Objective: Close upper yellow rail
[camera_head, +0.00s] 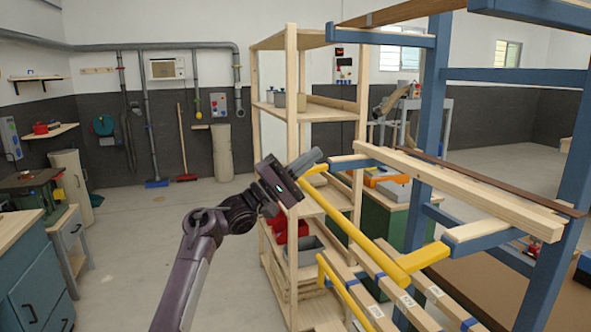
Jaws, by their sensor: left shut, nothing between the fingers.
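The upper yellow rail (352,232) runs from near my left gripper down to a corner, where a short yellow arm joins it to the blue and wooden frame at right. It stands swung out to the left of the frame. A lower yellow rail (345,290) lies below it, partly cut off by the bottom edge. My left gripper (312,160) is shut and empty at the far end of the upper rail. It overlaps that end in the picture; I cannot tell whether it touches. My right gripper is not in view.
A blue frame (428,130) with wooden beams (470,195) fills the right side. A wooden shelf unit (291,120) stands just behind my left gripper, with bins on its lower shelves. A blue cabinet (40,285) is at left. The floor (130,250) between is clear.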

